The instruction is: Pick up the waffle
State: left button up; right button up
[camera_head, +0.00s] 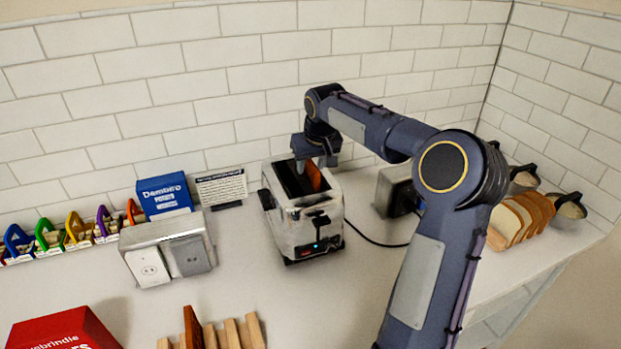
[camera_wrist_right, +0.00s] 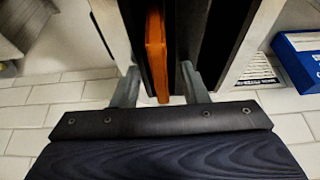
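An orange-brown slab, seemingly the waffle (camera_head: 315,176), stands upright in one slot of the silver toaster (camera_head: 318,222) in the head view. Its thin edge also shows in the right wrist view (camera_wrist_right: 155,50). My right gripper (camera_head: 315,161) is directly over the toaster, pointing down. The other toaster slot looks dark. My left gripper is not in view.
A metal outlet box (camera_head: 168,252) and a blue box (camera_head: 165,195) stand left of the toaster. A red box (camera_head: 62,330) is front left. A dark cord runs right of the toaster.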

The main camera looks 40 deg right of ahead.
jog(key=shift+f, duration=0.15)
jog(key=shift+c, duration=0.3)
grip_shut()
